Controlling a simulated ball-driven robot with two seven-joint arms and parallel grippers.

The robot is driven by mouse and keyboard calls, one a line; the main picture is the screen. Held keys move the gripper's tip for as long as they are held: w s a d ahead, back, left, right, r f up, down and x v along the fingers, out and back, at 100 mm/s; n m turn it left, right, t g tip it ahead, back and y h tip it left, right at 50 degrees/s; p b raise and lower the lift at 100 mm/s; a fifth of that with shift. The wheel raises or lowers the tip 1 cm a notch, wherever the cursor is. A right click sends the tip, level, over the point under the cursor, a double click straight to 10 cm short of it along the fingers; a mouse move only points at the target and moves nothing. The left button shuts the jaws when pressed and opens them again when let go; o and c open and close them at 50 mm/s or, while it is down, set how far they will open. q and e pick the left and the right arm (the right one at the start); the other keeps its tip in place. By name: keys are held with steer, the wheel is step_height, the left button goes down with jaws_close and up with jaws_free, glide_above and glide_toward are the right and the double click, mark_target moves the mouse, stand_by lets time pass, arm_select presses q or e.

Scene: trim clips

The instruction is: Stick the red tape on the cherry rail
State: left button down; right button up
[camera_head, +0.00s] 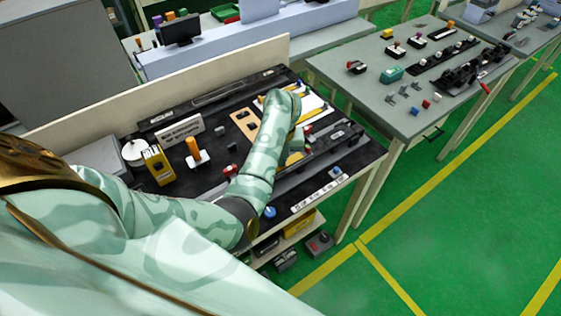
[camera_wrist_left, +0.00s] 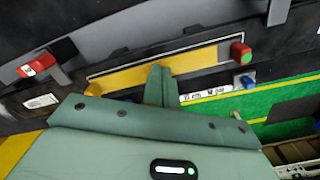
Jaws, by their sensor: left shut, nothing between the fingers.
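My left gripper (camera_head: 296,146) is over the right part of the black workbench, and my forearm hides much of what lies under it. In the left wrist view its fingers (camera_wrist_left: 160,86) are shut with nothing between them, in front of a long yellow and grey bar (camera_wrist_left: 195,63). A red block with a green face (camera_wrist_left: 240,53) is at the bar's right end. A separate red piece (camera_wrist_left: 38,66) lies to the left. In the head view a red piece (camera_head: 230,171) is left of my forearm. I cannot tell which piece is the red tape or which bar is the cherry rail.
A yellow box (camera_head: 158,165) and an orange-handled tool (camera_head: 193,148) stand at the bench's left. A blue knob (camera_head: 269,212) is near the front edge. A grey table (camera_head: 350,97) with parts stands to the right. Open green floor (camera_head: 450,210) lies in front.

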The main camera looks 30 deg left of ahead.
stand_by(0.3)
arm_select(q)
step_height(320, 180, up, 7)
steer(key=p, duration=0.6)
steer(key=shift+s, duration=0.1)
stand_by(0.4)
